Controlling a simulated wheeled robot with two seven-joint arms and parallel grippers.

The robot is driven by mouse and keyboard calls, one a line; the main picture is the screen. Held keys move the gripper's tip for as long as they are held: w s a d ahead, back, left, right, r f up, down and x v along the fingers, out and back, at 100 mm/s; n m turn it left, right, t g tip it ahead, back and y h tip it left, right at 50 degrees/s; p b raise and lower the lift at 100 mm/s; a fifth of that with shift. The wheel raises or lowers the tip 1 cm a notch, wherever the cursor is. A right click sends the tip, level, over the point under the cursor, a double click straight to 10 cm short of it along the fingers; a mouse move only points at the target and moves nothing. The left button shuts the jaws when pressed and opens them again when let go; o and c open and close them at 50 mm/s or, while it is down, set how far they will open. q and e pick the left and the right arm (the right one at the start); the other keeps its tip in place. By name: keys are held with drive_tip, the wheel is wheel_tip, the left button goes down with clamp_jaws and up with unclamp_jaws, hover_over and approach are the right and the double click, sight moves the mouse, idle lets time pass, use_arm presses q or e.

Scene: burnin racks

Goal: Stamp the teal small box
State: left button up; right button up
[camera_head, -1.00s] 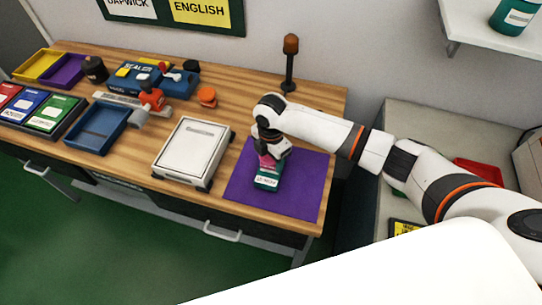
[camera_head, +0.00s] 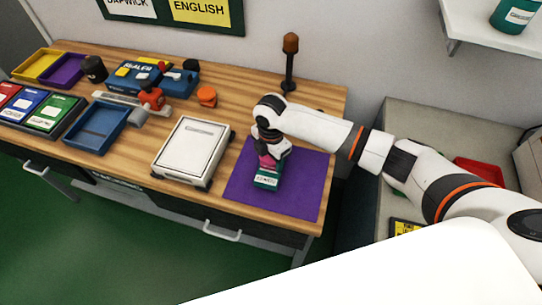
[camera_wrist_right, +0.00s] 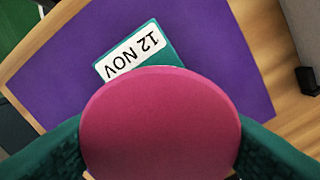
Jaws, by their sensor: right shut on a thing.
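The teal small box (camera_head: 267,181) lies on the purple mat (camera_head: 305,185) at the right end of the bench. Its white label shows in the right wrist view (camera_wrist_right: 133,51) and reads 12 NOV. My right gripper (camera_head: 268,160) is over the box, shut on a stamp with a round pink top (camera_wrist_right: 160,125). The stamp hides part of the box; whether its lower face touches the box I cannot tell. My left gripper is not in view.
A white scale-like device (camera_head: 190,150) stands left of the mat. Further left are a blue tray (camera_head: 97,128), coloured pads (camera_head: 40,112), a sealer (camera_head: 140,78) and yellow and purple trays (camera_head: 62,72). An orange-topped post (camera_head: 290,62) stands behind the mat.

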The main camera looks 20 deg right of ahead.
drive_tip(key=shift+f, duration=0.4)
drive_tip(key=shift+f, duration=0.1)
idle(1.8)
wheel_tip(320, 180, up, 7)
drive_tip(key=p, duration=0.7)
drive_tip(key=shift+p, duration=0.4)
idle(0.4)
